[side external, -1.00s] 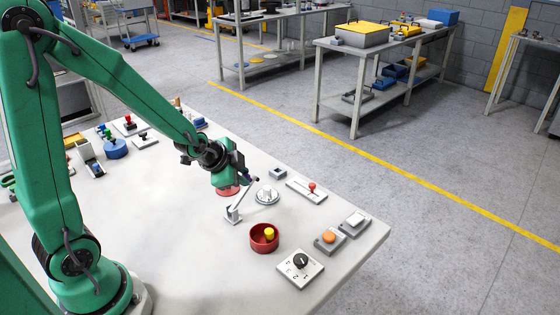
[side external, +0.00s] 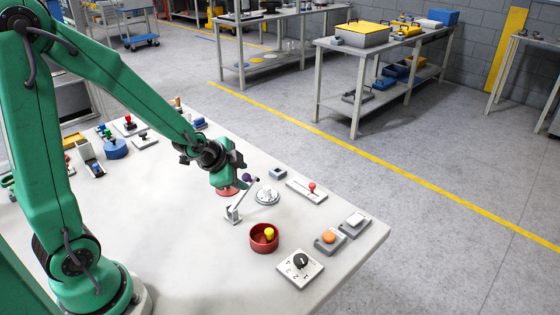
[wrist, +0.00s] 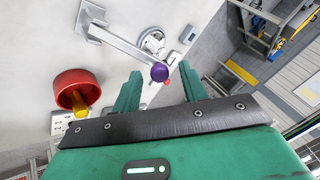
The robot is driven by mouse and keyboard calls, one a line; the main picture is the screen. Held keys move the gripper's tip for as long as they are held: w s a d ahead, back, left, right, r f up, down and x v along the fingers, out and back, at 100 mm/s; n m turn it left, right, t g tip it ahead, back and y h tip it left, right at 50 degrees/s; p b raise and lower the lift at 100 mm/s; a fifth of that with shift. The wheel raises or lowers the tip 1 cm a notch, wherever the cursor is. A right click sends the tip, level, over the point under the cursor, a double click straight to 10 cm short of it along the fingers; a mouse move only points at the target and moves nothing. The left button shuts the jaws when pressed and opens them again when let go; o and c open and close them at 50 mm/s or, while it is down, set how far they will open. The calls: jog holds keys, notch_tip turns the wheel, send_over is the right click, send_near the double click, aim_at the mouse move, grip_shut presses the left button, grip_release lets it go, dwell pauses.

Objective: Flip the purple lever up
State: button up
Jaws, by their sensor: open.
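The purple lever has a pale metal arm and a round purple knob (side external: 247,178), rising at a slant from a small grey base (side external: 233,215) on the table. In the wrist view, the knob (wrist: 159,72) lies just beyond and between my finger ends, and the arm slants to the upper left. My gripper (wrist: 160,80) is open, with one green finger on each side of the knob's line. In the side external view, my gripper (side external: 241,182) is right at the knob. Whether a finger touches it, I cannot tell.
Close by are a round dial (side external: 267,195), a red slider (side external: 312,187), a red cup (side external: 264,238) with a yellow peg, a black rotary knob (side external: 300,261) and an orange button (side external: 329,237). The table's middle is clear.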

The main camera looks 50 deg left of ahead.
jog(key=v, duration=0.7)
jog(key=shift+s+r, duration=0.2)
jog(key=shift+r, duration=0.1)
dwell(0.3)
jog(key=w+n+g, duration=0.2)
jog(key=w, duration=0.1)
jog(key=w+n+g, duration=0.3)
jog(key=shift+a+r+h, duration=0.1)
jog(key=shift+a+h, duration=0.15)
jog(key=shift+h, duration=0.05)
jog(key=w+n+g, duration=0.2)
jog(key=n, duration=0.1)
jog(key=shift+r+n+g, duration=0.3)
jog(key=shift+g, duration=0.1)
jog(key=shift+f, duration=3.95)
